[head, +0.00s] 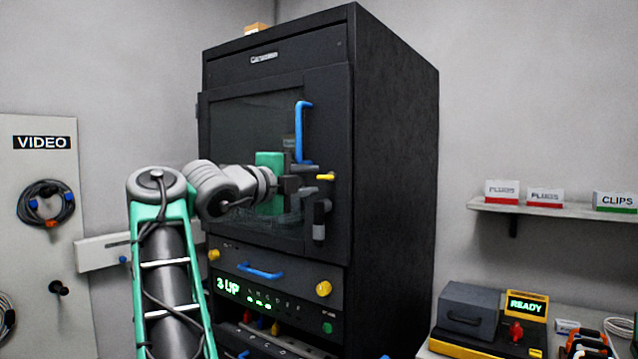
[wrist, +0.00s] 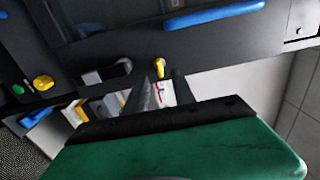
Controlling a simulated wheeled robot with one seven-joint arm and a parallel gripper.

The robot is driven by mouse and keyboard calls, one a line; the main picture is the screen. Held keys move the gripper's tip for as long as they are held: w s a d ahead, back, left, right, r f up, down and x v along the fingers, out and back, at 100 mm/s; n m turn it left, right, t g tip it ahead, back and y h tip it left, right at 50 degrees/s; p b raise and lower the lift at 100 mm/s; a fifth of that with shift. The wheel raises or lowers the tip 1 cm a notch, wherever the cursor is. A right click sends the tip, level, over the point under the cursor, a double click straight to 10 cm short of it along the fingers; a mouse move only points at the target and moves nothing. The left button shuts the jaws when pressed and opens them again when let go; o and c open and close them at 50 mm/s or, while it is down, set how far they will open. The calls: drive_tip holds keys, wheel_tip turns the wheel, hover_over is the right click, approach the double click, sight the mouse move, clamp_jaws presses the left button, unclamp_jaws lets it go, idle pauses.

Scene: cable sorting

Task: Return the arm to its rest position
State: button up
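My arm reaches up from the lower left in the head view. My gripper (head: 308,181) is in front of the black cabinet's glass door (head: 250,125), below its blue upright handle (head: 304,132). A yellow-tipped latch (head: 326,177) shows just beyond the fingers. In the wrist view, my gripper (wrist: 166,82) has its two dark fingers apart, with a gap between them and nothing held. The yellow tip (wrist: 160,68) appears close ahead of the fingers; I cannot tell whether they touch. The door looks closed.
The black cabinet (head: 395,170) fills the middle. Below the door is a unit with a green display (head: 240,290) and yellow knobs. A VIDEO panel (head: 42,200) with cables is at left. A shelf (head: 550,209) with boxes and a bench with devices (head: 495,310) are at right.

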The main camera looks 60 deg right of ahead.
drive_tip(key=shift+w+a, duration=0.2)
drive_tip(key=shift+a, duration=1.05)
